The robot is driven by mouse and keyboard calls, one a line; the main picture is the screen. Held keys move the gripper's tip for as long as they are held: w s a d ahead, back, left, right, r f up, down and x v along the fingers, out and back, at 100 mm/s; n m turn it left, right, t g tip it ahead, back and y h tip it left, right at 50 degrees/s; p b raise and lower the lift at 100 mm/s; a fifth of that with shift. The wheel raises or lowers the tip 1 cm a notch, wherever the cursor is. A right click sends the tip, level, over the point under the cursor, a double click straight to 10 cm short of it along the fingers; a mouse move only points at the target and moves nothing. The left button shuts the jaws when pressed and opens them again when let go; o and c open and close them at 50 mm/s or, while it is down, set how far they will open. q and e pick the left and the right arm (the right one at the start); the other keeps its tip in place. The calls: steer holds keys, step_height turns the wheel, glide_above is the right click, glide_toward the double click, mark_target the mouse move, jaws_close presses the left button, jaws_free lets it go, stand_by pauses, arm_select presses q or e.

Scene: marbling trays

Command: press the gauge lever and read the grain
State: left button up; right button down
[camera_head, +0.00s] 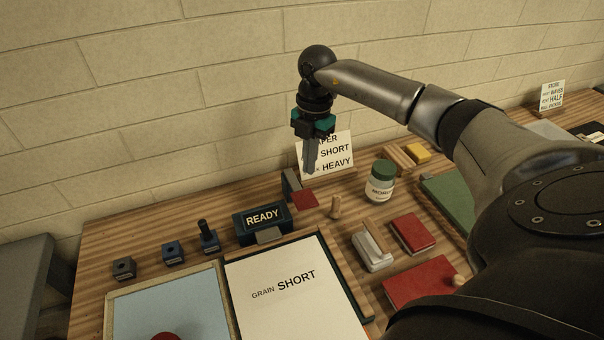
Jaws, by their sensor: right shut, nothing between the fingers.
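A dark box with a display reading READY (262,217) stands at the back of the table, with a grey tab (270,235) at its front. I cannot tell for sure which part is the gauge lever. A white sheet (285,290) lies in front of the box and reads GRAIN SHORT. My right gripper (311,170) points down, shut and empty, in front of a white card (338,152) whose visible words include SHORT and HEAVY. The gripper partly covers that card. It is above and to the right of the READY box, apart from it. My left gripper is not in view.
Small blue blocks (173,253), one with an upright post (204,231), stand left of the box. A light blue tray (111,310) is at front left. A brick wall rises behind.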

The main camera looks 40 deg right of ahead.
mark_target(305, 197)
steer(key=f+b, duration=0.6)
steer(key=f, duration=0.1)
steer(key=shift+a, duration=0.4)
stand_by(0.3)
